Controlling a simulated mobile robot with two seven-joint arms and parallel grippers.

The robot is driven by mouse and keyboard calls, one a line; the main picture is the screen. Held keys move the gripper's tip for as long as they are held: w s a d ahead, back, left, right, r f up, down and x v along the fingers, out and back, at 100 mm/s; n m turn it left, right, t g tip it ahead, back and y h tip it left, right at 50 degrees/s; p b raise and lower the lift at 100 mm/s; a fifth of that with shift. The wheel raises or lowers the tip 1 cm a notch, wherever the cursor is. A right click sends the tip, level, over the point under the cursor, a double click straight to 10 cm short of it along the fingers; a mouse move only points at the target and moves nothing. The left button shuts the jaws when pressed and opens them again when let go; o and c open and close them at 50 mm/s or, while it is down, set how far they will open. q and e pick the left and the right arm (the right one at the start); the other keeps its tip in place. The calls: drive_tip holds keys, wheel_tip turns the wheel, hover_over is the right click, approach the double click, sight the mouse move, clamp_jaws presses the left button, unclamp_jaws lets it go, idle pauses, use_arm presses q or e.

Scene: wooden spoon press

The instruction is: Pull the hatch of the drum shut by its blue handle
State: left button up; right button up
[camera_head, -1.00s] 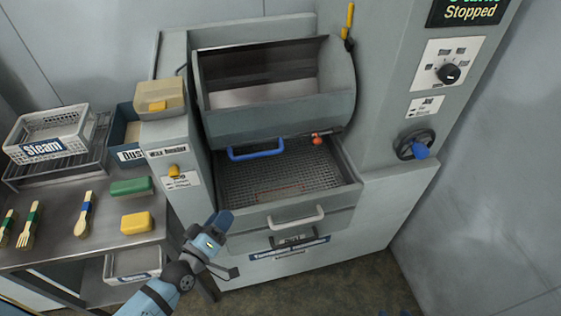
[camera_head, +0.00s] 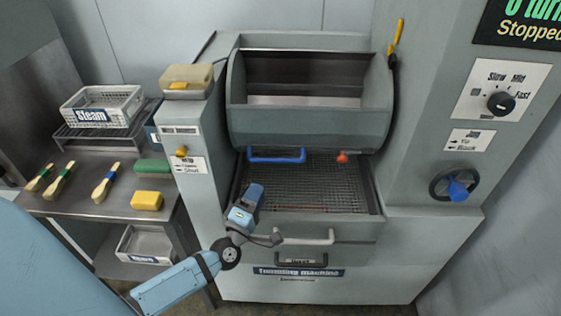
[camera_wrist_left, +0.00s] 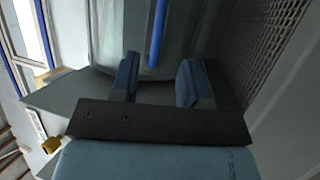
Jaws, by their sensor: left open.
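The grey drum (camera_head: 310,125) sits in the machine with a wide dark opening at its top. The blue handle (camera_head: 277,156) is a bar on the lower front edge of the drum's curved panel, above a mesh tray (camera_head: 310,185). My left gripper (camera_head: 252,192) is just below and left of the handle, pointing up toward it. In the left wrist view the gripper (camera_wrist_left: 160,80) is open and empty. The blue handle (camera_wrist_left: 157,35) shows there as an upright bar beyond the fingertips, lined up with the gap between them. My right gripper is out of view.
A tray handle (camera_head: 305,238) juts out right of my left wrist. An orange-red knob (camera_head: 342,157) sits right of the blue handle. A side table (camera_head: 75,205) at left holds brushes, a yellow block and a crate. A blue-knobbed wheel (camera_head: 457,188) is at right.

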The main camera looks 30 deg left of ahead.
sight(276, 159)
use_arm(q)
drive_tip(key=p+x, duration=0.1)
drive_tip(key=x, duration=1.1)
drive_tip(key=shift+w, duration=0.1)
clamp_jaws()
